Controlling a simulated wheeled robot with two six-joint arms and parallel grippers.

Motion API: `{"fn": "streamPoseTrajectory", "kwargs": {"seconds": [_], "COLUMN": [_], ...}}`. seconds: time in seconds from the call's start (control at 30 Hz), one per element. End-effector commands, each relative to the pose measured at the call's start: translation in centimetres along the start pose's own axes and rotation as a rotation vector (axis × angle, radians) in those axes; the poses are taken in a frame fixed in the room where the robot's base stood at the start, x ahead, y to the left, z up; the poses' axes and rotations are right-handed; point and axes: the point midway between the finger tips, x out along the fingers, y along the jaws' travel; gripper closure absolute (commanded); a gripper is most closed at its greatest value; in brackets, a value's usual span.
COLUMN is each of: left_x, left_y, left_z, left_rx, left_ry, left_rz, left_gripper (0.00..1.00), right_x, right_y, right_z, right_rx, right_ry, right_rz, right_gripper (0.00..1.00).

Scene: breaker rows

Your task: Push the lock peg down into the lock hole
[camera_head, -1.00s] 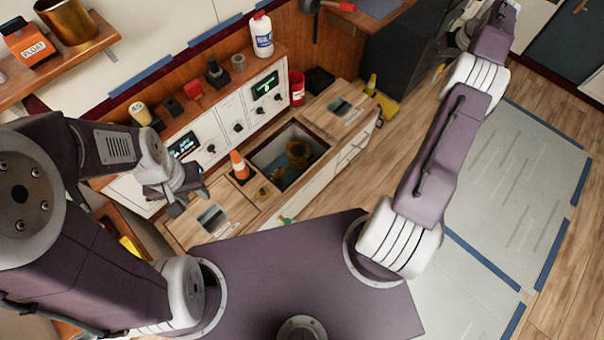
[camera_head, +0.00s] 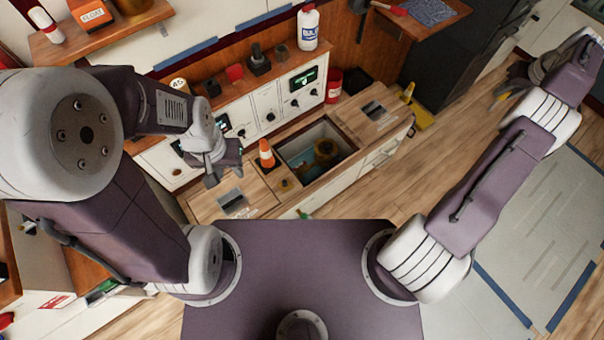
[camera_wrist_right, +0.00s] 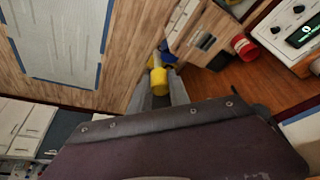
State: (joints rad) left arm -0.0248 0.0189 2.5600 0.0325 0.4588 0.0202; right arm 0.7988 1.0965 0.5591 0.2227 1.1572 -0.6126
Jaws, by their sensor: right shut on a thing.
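My right gripper (camera_head: 508,88) is at the far right in the head view, held out over the floor and away from the counter. In the right wrist view the gripper (camera_wrist_right: 159,90) is shut on a yellow cylindrical piece (camera_wrist_right: 161,80) with a paler end, which may be the lock peg. Its yellow tip (camera_head: 500,94) also shows in the head view. My left gripper (camera_head: 212,172) hangs over the counter's left part, in front of the panel; its jaw gap is unclear. I cannot make out the lock hole.
The wooden counter (camera_head: 285,195) has a square recess (camera_head: 318,150) with a brass-coloured object inside. White breaker panels (camera_head: 268,118) run behind.

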Motion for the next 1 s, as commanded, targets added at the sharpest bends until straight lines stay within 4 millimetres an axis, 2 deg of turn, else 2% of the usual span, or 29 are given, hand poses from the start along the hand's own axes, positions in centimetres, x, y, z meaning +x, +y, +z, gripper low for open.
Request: {"fn": "streamPoseTrajectory", "kwargs": {"seconds": [0.5, 1.0], "left_x": [0.0, 0.0], "left_y": [0.0, 0.0], "left_z": [0.0, 0.0], "left_rx": [0.000, 0.000], "left_ry": [0.000, 0.000], "left_rz": [0.000, 0.000], "left_gripper": [0.64, 0.64], "right_x": [0.0, 0.1], "right_y": [0.0, 1.0], "right_z": [0.0, -0.9], "right_rx": [0.002, 0.132], "right_ry": [0.000, 0.002], "right_rz": [0.001, 0.057], "right_gripper": [1.00, 1.00]}}
